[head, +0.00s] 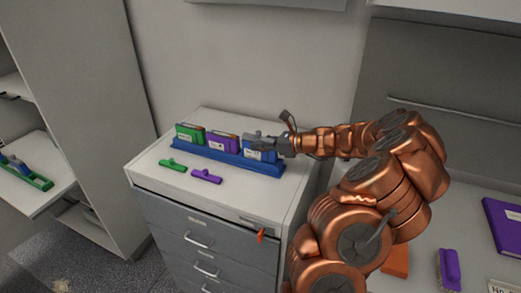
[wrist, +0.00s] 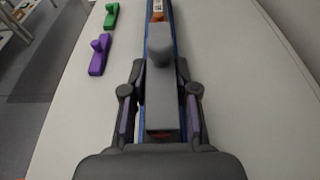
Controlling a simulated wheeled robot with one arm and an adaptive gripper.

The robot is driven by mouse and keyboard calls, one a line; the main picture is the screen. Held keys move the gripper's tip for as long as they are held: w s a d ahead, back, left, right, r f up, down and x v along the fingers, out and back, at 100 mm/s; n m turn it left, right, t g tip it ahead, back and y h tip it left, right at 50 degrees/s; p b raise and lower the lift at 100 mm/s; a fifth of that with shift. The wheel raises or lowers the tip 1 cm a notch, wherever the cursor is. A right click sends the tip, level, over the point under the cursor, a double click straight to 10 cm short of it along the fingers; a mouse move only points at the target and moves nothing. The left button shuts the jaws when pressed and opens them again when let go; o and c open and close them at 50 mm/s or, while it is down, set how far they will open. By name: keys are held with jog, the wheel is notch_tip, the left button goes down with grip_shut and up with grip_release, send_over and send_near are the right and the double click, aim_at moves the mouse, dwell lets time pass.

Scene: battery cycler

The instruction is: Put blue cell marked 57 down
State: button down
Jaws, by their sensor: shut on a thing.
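The blue cell (head: 257,155) with a white label is at the right end of a long blue rack (head: 215,157) on the cabinet top. Its label is too small to read. My gripper (head: 274,145) reaches in from the right and is shut on the cell. In the wrist view, my gripper (wrist: 161,112) has a finger on each side of a grey knobbed piece (wrist: 161,80) lying along the cell's top. The cell is mostly hidden under it, and I cannot tell whether it is fully seated in the rack.
A green cell (head: 189,134) and a purple cell (head: 222,143) stand in the same rack. A green knobbed piece (head: 172,165) and a purple one (head: 206,176) lie in front. An orange tag (head: 261,235) hangs at the drawers. The cabinet top's front is mostly clear.

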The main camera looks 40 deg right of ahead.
jog(key=shift+f, duration=0.25)
jog(key=c, duration=0.9)
grip_release()
jog(key=shift+f, duration=0.1)
jog(key=shift+b+v, duration=1.85)
jog(key=shift+v, duration=4.2)
